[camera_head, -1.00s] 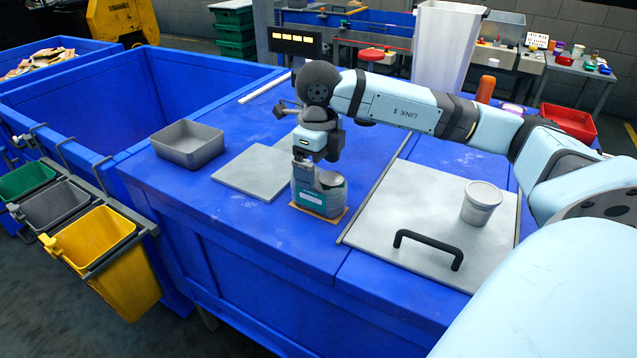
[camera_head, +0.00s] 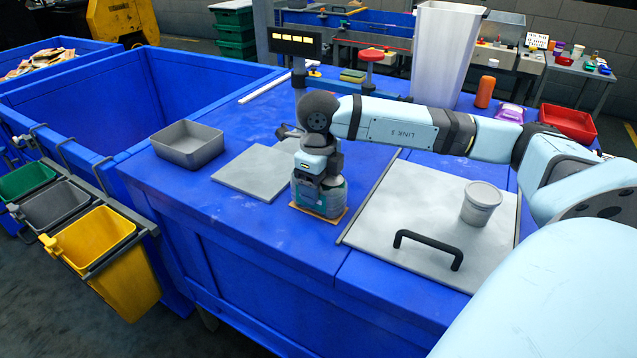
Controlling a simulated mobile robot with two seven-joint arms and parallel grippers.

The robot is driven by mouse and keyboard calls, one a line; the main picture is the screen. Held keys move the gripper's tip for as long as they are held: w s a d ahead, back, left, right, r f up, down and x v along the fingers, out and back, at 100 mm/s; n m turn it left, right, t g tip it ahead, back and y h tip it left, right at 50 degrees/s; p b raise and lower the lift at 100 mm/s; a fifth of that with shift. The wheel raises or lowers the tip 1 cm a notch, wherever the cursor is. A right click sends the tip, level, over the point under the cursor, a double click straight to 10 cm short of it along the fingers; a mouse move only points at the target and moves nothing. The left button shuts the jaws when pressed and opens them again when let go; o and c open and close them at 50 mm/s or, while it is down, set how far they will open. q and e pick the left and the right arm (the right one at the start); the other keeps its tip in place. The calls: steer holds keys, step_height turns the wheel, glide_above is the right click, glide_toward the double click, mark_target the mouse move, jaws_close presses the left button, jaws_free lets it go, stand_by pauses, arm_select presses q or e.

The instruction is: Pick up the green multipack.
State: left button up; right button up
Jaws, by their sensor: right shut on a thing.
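The green multipack (camera_head: 328,198) stands on a small brown cardboard piece (camera_head: 318,212) on the blue worktop. It looks like a teal-green wrapped pack with grey, can-like parts. My right gripper (camera_head: 316,186) comes down on it from above and is shut on it; the fingertips are largely hidden by the wrist and the pack. The pack still appears to rest on the cardboard. My left gripper is not in view.
A grey cutting board (camera_head: 252,172) lies left of the pack, with a grey tray (camera_head: 187,145) beyond. Yellow (camera_head: 92,240) and other bins hang at the left.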

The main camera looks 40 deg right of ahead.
steer(key=shift+r, duration=0.1)
step_height(320, 180, up, 20)
steer(key=p, duration=0.2)
stand_by(0.3)
